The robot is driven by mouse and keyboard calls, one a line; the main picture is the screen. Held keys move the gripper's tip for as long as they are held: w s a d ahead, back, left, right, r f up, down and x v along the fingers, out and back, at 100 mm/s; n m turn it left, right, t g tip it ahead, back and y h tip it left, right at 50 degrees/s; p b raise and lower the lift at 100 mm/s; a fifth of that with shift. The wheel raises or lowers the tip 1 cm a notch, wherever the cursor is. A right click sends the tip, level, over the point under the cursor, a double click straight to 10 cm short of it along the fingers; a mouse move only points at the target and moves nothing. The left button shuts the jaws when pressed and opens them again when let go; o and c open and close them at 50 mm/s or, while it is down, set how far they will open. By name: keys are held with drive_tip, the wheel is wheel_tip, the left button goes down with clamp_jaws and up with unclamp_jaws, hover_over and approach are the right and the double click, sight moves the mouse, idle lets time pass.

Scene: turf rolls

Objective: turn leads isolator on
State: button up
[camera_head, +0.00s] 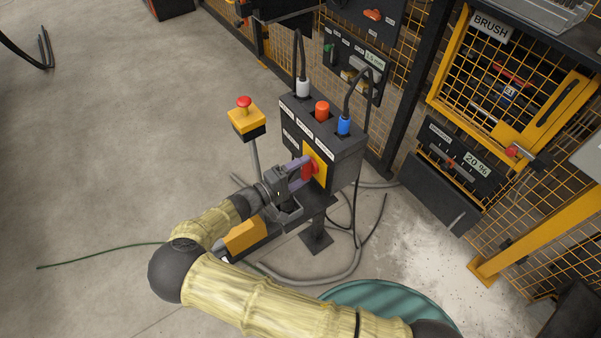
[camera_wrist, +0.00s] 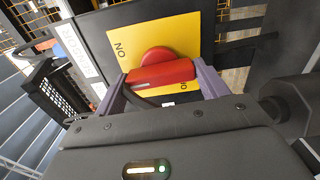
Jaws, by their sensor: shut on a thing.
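The leads isolator is a red rotary handle (camera_head: 308,169) on a yellow plate (camera_head: 319,172), on the side of a dark grey box (camera_head: 345,165). In the wrist view the red handle (camera_wrist: 160,74) lies nearly level across the yellow plate (camera_wrist: 185,32), its right end slightly higher. A rotated "ON" mark shows at the plate's left. Another mark below the handle is mostly hidden. My gripper (camera_head: 297,171) is at the handle, with purple fingers at its two ends. My gripper (camera_wrist: 160,86) is shut on it.
The box has white (camera_head: 303,88), orange (camera_head: 322,110) and blue (camera_head: 344,125) connectors on top, with black cables from the white and blue ones. A yellow box with a red button (camera_head: 244,102) stands on a post at left. Yellow mesh fencing is right. Hoses lie on the floor.

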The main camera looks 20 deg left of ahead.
drive_tip(key=shift+m, duration=0.3)
drive_tip(key=o, duration=1)
drive_tip(key=b+v, duration=0.1)
drive_tip(key=v, duration=1.6)
drive_tip(key=shift+s+a, duration=0.2)
drive_tip(key=shift+f, duration=0.1)
